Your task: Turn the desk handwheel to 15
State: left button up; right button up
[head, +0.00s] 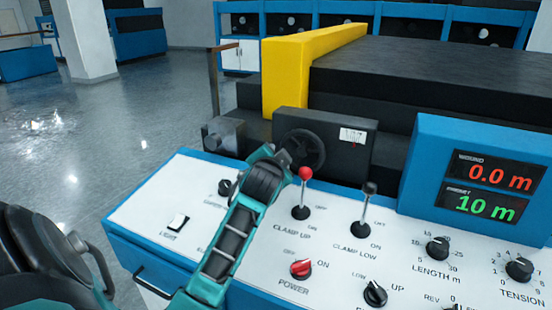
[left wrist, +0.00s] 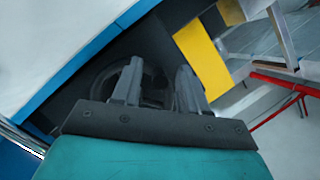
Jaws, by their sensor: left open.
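The desk handwheel (head: 317,150) is a dark round wheel on the front of a black box (head: 345,150) at the back of the control desk. A small white scale (head: 352,136) with a red mark is on that box; its reading is too small to tell. My left gripper (head: 286,148) is at the wheel's left side, covering part of it. In the left wrist view its two fingers (left wrist: 159,88) stand apart, with the dark wheel (left wrist: 104,84) behind and between them. I cannot tell whether they touch the rim. My right gripper is not in view.
The desk panel (head: 160,200) carries a red-knobbed lever (head: 304,188), a black-knobbed lever (head: 368,200), a red power knob (head: 301,268) and black dials. A display box (head: 480,180) reads 0.0 m and 10 m. A yellow block (head: 290,75) stands behind the wheel.

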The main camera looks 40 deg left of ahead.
pick_arm(q)
jog(key=shift+w+a, duration=0.1)
jog(key=shift+w, duration=0.05)
grip_shut()
dwell(0.4)
